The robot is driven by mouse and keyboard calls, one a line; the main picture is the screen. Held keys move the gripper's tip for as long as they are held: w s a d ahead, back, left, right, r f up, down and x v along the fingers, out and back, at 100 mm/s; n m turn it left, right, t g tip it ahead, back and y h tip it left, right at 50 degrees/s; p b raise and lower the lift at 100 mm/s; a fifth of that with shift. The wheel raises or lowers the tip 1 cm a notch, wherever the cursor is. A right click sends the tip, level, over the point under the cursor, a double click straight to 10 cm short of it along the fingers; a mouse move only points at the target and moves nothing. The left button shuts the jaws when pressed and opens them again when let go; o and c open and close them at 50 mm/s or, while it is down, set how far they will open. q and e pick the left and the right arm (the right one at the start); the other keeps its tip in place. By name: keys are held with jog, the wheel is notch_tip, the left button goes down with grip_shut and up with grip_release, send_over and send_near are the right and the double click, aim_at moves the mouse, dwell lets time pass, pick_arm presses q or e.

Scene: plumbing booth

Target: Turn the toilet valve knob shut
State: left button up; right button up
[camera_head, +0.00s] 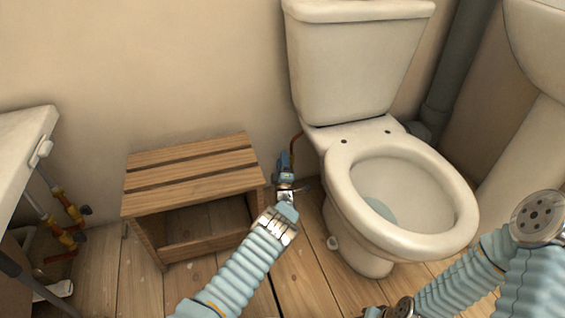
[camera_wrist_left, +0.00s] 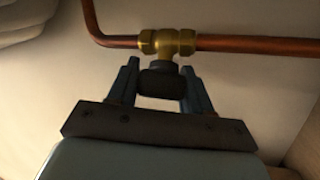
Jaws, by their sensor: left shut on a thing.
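The valve is a brass fitting (camera_wrist_left: 166,42) on a copper pipe (camera_wrist_left: 245,45) along the wall, with a dark knob (camera_wrist_left: 161,82) on its near side in the left wrist view. My left gripper (camera_wrist_left: 160,84) is shut on the knob, one finger on each side of it. In the head view my left gripper (camera_head: 285,165) is at the wall, between the wooden stool and the toilet (camera_head: 352,70). It hides the knob there. My right arm shows at the lower right of the head view; its fingertips cannot be made out.
A slatted wooden stool (camera_head: 190,172) stands close to the left of my left gripper. The toilet bowl and seat (camera_head: 345,190) are close on its right. A white basin or counter (camera_head: 25,140) with pipes below is at the far left.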

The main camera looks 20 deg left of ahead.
pick_arm(q)
jog(key=o, duration=0.9)
jog(key=shift+a+f, duration=0.15)
jog(key=shift+f, duration=0.05)
jog(key=shift+o, duration=0.3)
jog(key=shift+r, duration=0.1)
jog(key=shift+s, duration=0.1)
jog(key=shift+s+d+p, duration=0.25)
jog(key=shift+s+p, duration=0.05)
jog(key=shift+p, duration=0.05)
jog(key=p+v, duration=0.3)
jog(key=v, duration=1)
jog(key=shift+p, duration=0.4)
jog(key=shift+c, duration=0.3)
